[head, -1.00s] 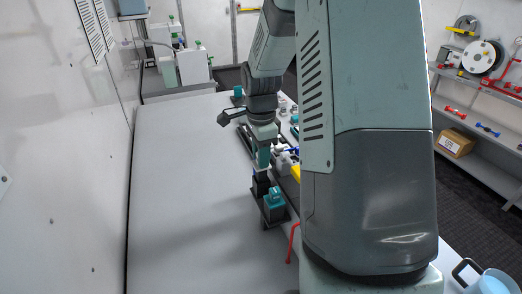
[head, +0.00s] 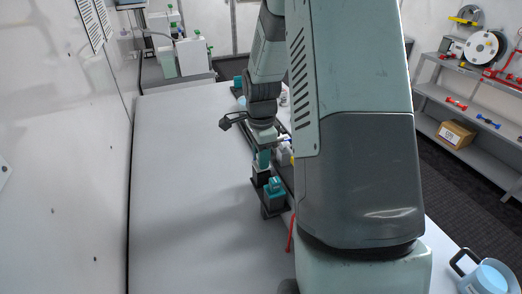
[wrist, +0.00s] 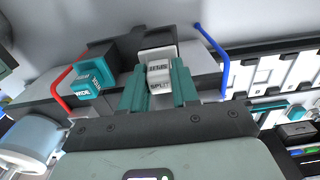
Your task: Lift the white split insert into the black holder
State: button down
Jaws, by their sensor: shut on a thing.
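My gripper (wrist: 159,88) has its two teal fingers on either side of the white split insert (wrist: 159,74), marked "SPLIT", and is shut on it. The black holder (wrist: 154,40) shows just beyond the insert, which overlaps its near edge in the wrist view. I cannot tell how far the insert is inside it. In the head view my gripper (head: 263,160) points down at the small black holder (head: 260,176); the insert is hidden there by the fingers.
A teal block marked "WIDE" (wrist: 87,84) stands beside the holder, also in the head view (head: 274,190). A red rod (wrist: 62,100) and a blue hooked rod (wrist: 222,55) flank the gripper. The grey table (head: 185,190) is clear on the left.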

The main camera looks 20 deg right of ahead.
jog(key=shift+f, duration=0.3)
jog(key=shift+c, duration=1.8)
grip_release()
jog(key=shift+r, duration=0.15)
jog(key=shift+r, duration=3.9)
